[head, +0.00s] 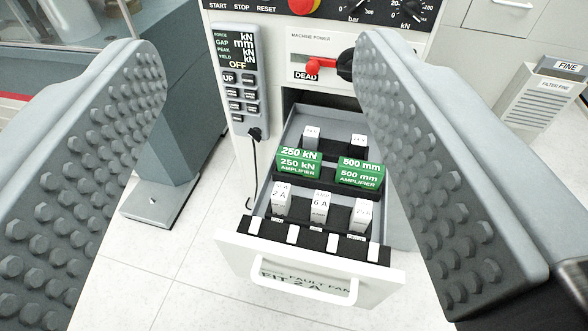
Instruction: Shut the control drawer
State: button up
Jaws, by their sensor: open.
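The control drawer (234,252) is pulled out from the machine cabinet, low in the middle of the head view. Its white front has a white loop handle (303,285) and printed text, partly hidden by the handle. Inside sit two green amplifier blocks, one marked 250 kN (298,164) and one marked 500 mm (361,173), and several small white fuse-like pieces (321,206). My gripper (255,95) is open and empty. Its two grey studded fingers frame the drawer from left and right, nearer to the camera, with no visible contact with it.
Above the drawer is a machine power panel with a red lever (318,66) at DEAD. A hand controller (236,80) hangs at left, its cable running down beside the drawer. A grey filter box (535,105) stands at right. White tiled floor is clear in front.

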aim_at(305, 267)
jog(key=k+l, duration=0.1)
jog(key=l, duration=0.35)
jog(key=k+l, duration=0.6)
jog(key=k, duration=0.2)
jog(key=k+j+z, duration=0.1)
jog(key=k+j, duration=0.45)
jog(key=i+j, duration=0.15)
jog(key=j, duration=0.15)
jog(key=i+j, duration=0.15)
jog(key=j, duration=0.1)
